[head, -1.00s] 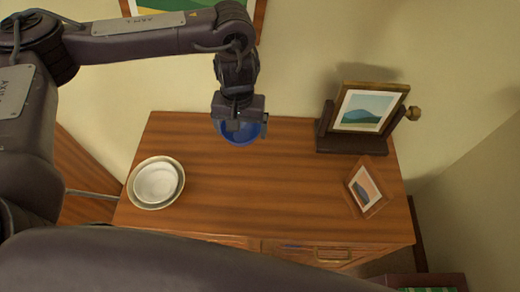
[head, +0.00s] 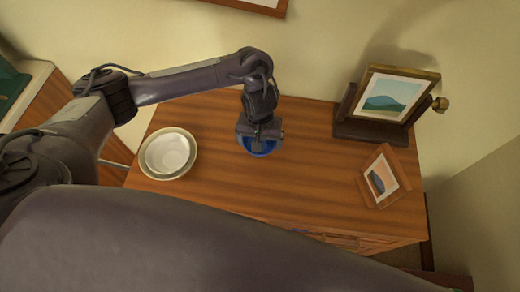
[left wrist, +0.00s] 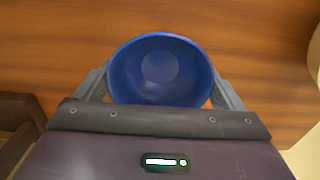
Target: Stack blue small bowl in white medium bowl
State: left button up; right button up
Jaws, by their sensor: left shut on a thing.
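The blue small bowl (head: 262,152) is held by my left gripper (head: 259,143) near the middle of the dresser top, right of the white bowl. In the left wrist view the blue bowl (left wrist: 160,68) is upright and empty, with the fingers of my left gripper (left wrist: 161,88) at its two sides. I cannot tell how high it is above the wood. The white medium bowl (head: 168,153) sits inside a larger cream bowl (head: 190,166) at the left of the dresser and looks empty. My right gripper is not in view.
The wooden dresser top (head: 300,185) is clear between the blue bowl and the nested bowls. A framed landscape on a dark stand (head: 395,97) stands at the back right. A small leaning picture frame (head: 383,178) is in front of it.

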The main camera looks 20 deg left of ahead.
pick_arm(q)
notch_tip(320, 180, down, 4)
jog(key=shift+f+b, duration=0.1)
jog(key=shift+b, duration=1)
jog(key=o, duration=0.8)
jog(key=shift+c, duration=0.2)
